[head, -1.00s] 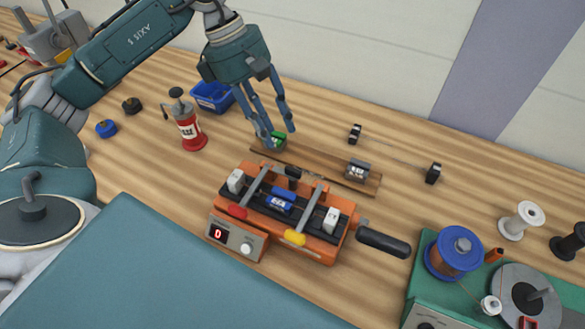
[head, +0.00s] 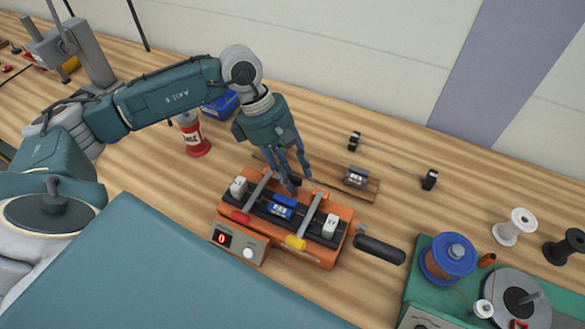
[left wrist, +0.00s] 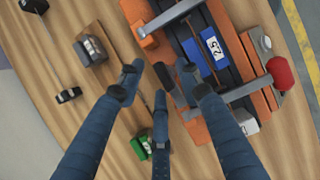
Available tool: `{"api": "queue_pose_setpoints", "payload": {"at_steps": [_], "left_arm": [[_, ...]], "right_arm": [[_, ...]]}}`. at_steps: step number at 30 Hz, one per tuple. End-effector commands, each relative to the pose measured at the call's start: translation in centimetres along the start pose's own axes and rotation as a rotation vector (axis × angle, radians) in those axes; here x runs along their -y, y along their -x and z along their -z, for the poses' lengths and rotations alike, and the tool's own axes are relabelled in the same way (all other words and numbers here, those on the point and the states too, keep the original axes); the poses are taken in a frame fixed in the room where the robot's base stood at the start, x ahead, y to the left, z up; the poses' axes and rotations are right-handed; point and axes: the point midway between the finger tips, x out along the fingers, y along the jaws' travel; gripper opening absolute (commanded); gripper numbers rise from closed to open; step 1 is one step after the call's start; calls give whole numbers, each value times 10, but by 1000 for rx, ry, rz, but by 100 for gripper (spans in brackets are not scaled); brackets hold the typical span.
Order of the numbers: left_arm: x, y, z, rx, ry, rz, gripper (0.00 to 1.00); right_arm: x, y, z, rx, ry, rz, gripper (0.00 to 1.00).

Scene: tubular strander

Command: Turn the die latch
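The orange die machine (head: 345,213) stands on the wooden table with a blue block (head: 281,206) in its dark middle channel. A short black knob, which looks like the die latch, sits at its back edge; the left wrist view shows the knob (left wrist: 186,72) between two fingers, close to the right one. In the head view the fingers mostly hide it. My left gripper (head: 297,185) is over the machine's back edge, fingers spread and empty. Whether a finger touches the knob I cannot tell. The right gripper is out of view.
A wooden rail (head: 335,189) with a grey block (head: 356,177) lies behind the machine. A green block (left wrist: 140,147) shows in the left wrist view. A black handle (head: 380,249) sticks out right. A red bottle (head: 194,140) and spools (head: 516,225) stand aside.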

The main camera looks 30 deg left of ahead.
Motion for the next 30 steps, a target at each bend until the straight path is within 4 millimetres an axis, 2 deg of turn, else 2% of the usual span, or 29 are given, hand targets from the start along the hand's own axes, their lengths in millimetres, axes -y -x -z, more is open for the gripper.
{"api": "queue_pose_setpoints", "payload": {"at_steps": [3, 8, 9, 20, 30], "left_arm": [[0, 0, 0, 0, 0, 0, 33], [0, 0, 0, 0, 0, 0, 2], [0, 0, 0, 0, 0, 0, 0], [0, -1, 1, 0, 35, -16, 0], [2, -4, 3, 2, 238, -104, 0]], "right_arm": [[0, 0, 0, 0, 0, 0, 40], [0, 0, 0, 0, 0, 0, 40], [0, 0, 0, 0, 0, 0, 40], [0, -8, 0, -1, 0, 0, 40], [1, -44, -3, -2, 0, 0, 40]]}}
